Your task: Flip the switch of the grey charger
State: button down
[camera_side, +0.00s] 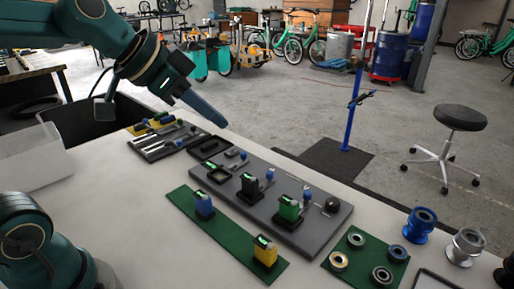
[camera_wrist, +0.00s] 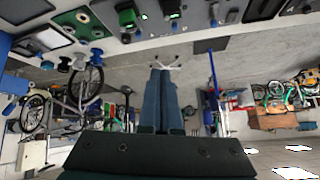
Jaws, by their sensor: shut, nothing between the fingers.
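A long dark grey board (camera_side: 310,238) lies on the bench in the side view. A dark grey block (camera_side: 250,187) with a green-lit top stands on it, and a small blue-topped piece (camera_side: 270,174) stands just behind it. A green block (camera_side: 289,209) stands nearer, with another blue-topped piece (camera_side: 307,193) beside it. I cannot tell for certain which part is the grey charger's switch, or its position. My gripper (camera_side: 223,123) is shut and empty, above and behind the board's far end, apart from everything. Its closed fingers (camera_wrist: 161,70) fill the middle of the wrist view.
A green strip (camera_side: 230,234) in front of the board bears a blue block (camera_side: 204,204) and a yellow block (camera_side: 265,250). A tool tray (camera_side: 168,143) lies at the far left. A green mat (camera_side: 337,245) with rings and several metal hubs stand at the right.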

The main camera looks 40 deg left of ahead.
jog(key=w+a+f+n, duration=0.1)
jog(key=w+a+f, duration=0.2)
jog(key=a, duration=0.3)
jog(key=w+a+f+n+y, duration=0.1)
jog(key=w+a+f, duration=0.1)
jog(key=w+a, duration=0.2)
jog(key=w+a+f+n, duration=0.2)
jog(key=w+a+f, duration=0.1)
jog(key=a, duration=0.5)
jog(key=shift+w+f+g+y, duration=0.3)
jog(key=shift+w, duration=0.05)
jog(key=shift+w+f, duration=0.1)
send_over(231, 152)
jog(key=s, duration=0.2)
notch_tip(231, 152, down, 8)
jog(key=shift+r, duration=0.1)
jog(key=shift+s+f, duration=0.2)
jog(key=shift+f, duration=1.65)
jog(key=shift+f, duration=0.1)
